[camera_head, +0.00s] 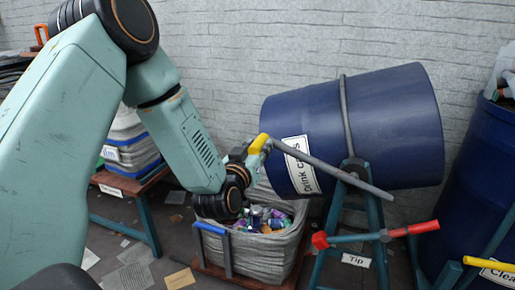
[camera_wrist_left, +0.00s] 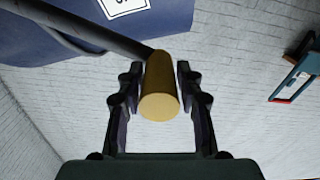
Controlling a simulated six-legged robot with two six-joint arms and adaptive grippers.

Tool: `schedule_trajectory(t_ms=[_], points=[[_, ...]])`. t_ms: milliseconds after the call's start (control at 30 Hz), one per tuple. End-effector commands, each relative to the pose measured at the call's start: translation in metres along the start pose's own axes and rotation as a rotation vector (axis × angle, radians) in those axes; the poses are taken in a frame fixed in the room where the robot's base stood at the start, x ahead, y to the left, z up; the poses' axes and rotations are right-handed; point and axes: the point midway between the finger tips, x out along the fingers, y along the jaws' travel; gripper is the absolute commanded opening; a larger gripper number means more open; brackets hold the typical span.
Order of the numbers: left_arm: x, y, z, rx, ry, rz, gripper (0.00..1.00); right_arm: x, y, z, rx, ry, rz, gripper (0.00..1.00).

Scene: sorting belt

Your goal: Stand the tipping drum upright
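The dark blue drum (camera_head: 390,110), labelled for drink cans, lies tilted almost on its side in a teal stand (camera_head: 375,215) marked "Tip". Its left end is lower and over a lined crate. A grey bar (camera_head: 330,170) crosses its front and ends in a yellow handle (camera_head: 258,143). My left gripper (camera_head: 245,157) is at that handle. My right gripper is not in view.
The lined crate (camera_head: 258,262) below the drum holds several cans. A red-ended lever (camera_head: 408,229) sticks out from the stand. Another blue drum (camera_head: 480,180) stands at the right, with a yellow bar (camera_head: 488,263). A bench (camera_head: 125,185) with stacked bundles is at left; paper scraps litter the floor.

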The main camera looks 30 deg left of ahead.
Motion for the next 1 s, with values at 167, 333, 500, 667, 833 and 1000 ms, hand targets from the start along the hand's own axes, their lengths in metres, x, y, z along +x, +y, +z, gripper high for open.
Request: schedule_trajectory(t_ms=[167,333,500,667,833,1000], points=[[-0.0002,-0.0002,0.0001,0.000,0.000,0.000,0.18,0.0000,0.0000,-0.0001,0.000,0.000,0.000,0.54],[-0.0002,-0.0002,0.0001,0.000,0.000,0.000,0.04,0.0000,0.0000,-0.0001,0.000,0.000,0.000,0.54],[-0.0002,-0.0002,0.0001,0.000,0.000,0.000,0.00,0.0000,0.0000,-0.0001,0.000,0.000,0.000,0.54],[-0.0002,-0.0002,0.0001,0.000,0.000,0.000,0.00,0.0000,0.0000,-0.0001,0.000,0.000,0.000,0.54],[0.0005,0.0001,-0.0006,0.002,0.000,0.000,0.00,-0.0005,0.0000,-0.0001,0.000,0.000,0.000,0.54],[0.0045,0.0015,-0.0048,0.017,0.001,0.000,0.00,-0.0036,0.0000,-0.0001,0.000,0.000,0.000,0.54]])
